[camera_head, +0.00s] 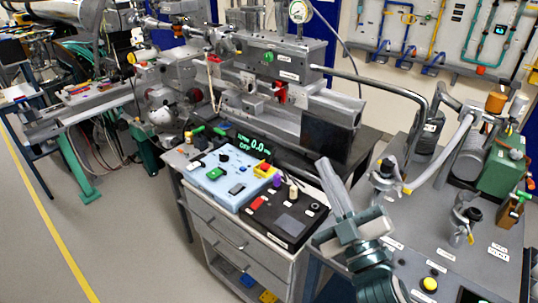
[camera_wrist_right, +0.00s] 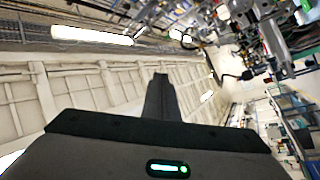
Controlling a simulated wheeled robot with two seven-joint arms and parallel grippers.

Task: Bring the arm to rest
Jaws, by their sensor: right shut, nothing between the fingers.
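My right gripper (camera_head: 326,163) rises from the bottom of the head view, its fingers together and pointing up and slightly left. It is shut and empty, and appears in front of the cart's right side and the grey table. In the right wrist view, the closed fingers (camera_wrist_right: 160,78) stand up from the dark gripper body, with nothing between them. That view is tilted and looks toward the ceiling and wall. My left gripper is not in view.
A drawer cart (camera_head: 235,240) carries a light blue control box (camera_head: 222,181) and a black panel (camera_head: 290,228). Behind it stands beamline equipment (camera_head: 275,60). The grey table (camera_head: 440,215) at right holds valves, hoses and a green box (camera_head: 502,158). Open floor (camera_head: 125,235) lies left.

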